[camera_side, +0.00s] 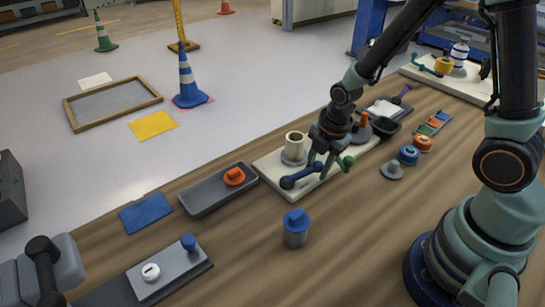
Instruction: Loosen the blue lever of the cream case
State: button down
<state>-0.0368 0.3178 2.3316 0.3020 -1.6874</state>
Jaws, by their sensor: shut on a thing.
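The cream case (273,168) is a flat plate-like body on the wooden bench, with a cream cylinder (294,144) standing on it. The blue lever (300,177) lies along its front edge, with a dark round knob at its left end. My gripper (317,171) reaches down over the case and is shut on the lever near its right end. The fingers hide part of the lever there. A green knob (348,161) shows just right of the fingers.
A dark tray with an orange knob (234,176) lies left of the case. A grey cylinder with a blue top (296,230) stands in front. Bare bench lies front and centre.

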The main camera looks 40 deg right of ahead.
jog(key=c, duration=0.5)
grip_release()
jog(key=shift+c, duration=0.2)
notch_tip(320, 180, up, 12)
jog(key=s, duration=0.2)
jog(key=shift+s, duration=0.1)
jog(key=s+r+m+t, duration=0.1)
jog(key=r+m, duration=0.3)
jog(key=m, duration=0.6)
jog(key=s+d+r+m+t, duration=0.1)
jog(key=s+r+m+t, duration=0.1)
jog(key=r+m, duration=0.3)
jog(key=s+m, duration=0.1)
jog(key=m, duration=0.3)
jog(key=shift+d+r+m, duration=0.15)
jog(key=shift+r+m, duration=0.05)
jog(key=shift+m, duration=0.2)
